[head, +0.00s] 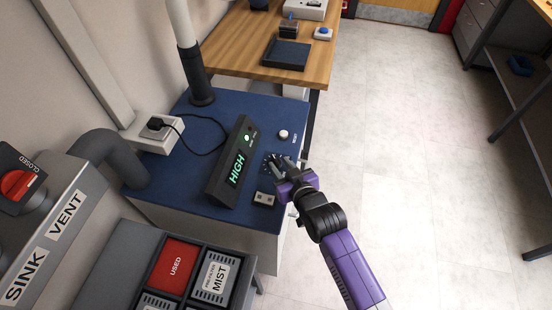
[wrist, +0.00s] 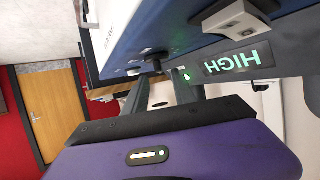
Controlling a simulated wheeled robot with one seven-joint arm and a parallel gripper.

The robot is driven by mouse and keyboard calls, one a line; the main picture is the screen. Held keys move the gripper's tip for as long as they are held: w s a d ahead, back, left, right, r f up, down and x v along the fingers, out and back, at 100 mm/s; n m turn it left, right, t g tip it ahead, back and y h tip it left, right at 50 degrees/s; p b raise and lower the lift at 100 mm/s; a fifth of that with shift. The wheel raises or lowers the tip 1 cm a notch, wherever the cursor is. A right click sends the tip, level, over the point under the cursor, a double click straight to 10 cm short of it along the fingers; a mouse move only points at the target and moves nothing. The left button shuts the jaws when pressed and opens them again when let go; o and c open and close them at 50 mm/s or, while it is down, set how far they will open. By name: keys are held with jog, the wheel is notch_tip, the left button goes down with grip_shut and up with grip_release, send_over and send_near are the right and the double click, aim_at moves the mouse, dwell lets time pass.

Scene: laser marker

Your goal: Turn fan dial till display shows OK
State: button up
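The display unit (head: 229,170) is a dark sloped box on the blue cabinet top, and its screen reads HIGH in green letters. It shows upside down in the wrist view (wrist: 238,58). A green light (head: 247,138) glows beside the screen. My gripper (head: 271,166) is low over the cabinet's right edge, at a ring of white tick marks, and hides most of what is there. In the wrist view, its two fingers (wrist: 164,78) are apart, with a small dark dial (wrist: 153,59) just beyond and between their tips. Contact with the dial cannot be told.
A white round knob (head: 283,134) stands behind my gripper. A small grey switch box (head: 264,199) sits in front of it. A grey pipe (head: 201,90) rises at the back of the cabinet (head: 185,185). A wooden bench (head: 230,50) stands beyond. The floor at right is clear.

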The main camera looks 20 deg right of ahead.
aim_at(275, 159)
jog(key=shift+x, duration=2.05)
grip_shut()
